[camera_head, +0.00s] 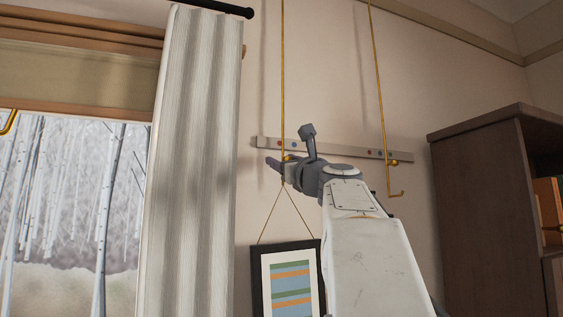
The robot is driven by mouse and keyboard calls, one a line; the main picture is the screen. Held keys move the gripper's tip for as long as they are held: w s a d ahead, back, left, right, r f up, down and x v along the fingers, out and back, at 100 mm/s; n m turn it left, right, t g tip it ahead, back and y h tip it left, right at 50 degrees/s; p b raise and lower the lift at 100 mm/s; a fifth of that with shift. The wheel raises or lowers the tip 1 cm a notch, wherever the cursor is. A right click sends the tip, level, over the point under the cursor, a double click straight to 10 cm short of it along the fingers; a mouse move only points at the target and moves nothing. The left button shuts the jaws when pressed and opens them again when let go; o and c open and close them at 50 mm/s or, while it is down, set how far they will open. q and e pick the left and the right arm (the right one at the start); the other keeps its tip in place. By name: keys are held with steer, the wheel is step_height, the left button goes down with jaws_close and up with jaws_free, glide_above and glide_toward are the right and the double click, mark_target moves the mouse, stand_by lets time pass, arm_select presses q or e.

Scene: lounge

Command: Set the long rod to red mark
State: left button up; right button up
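Two thin brass rods hang down the wall in front of a pale rail (340,150) with small coloured dots. The left rod (283,70) ends near the cord of a framed picture (290,285). The right rod (378,75) ends lower in an empty hook, with a brass knob beside it on the rail. Which rod is longer I cannot tell, as both tops are cut off. Reddish dots show near the rail's left end. My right gripper (290,150) is at the left rod, fingers spread apart; whether it touches the rod is unclear. My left gripper is out of view.
A pale striped curtain (195,150) hangs left of the left rod, beside a window onto snowy birches. A dark wooden cabinet (480,210) stands at the right.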

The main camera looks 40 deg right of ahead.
steer(key=shift+s+f, duration=0.1)
steer(key=shift+s, duration=0.05)
steer(key=b+v, duration=0.5)
steer(key=v, duration=0.5)
steer(key=shift+b, duration=0.35)
steer(key=shift+s, duration=0.1)
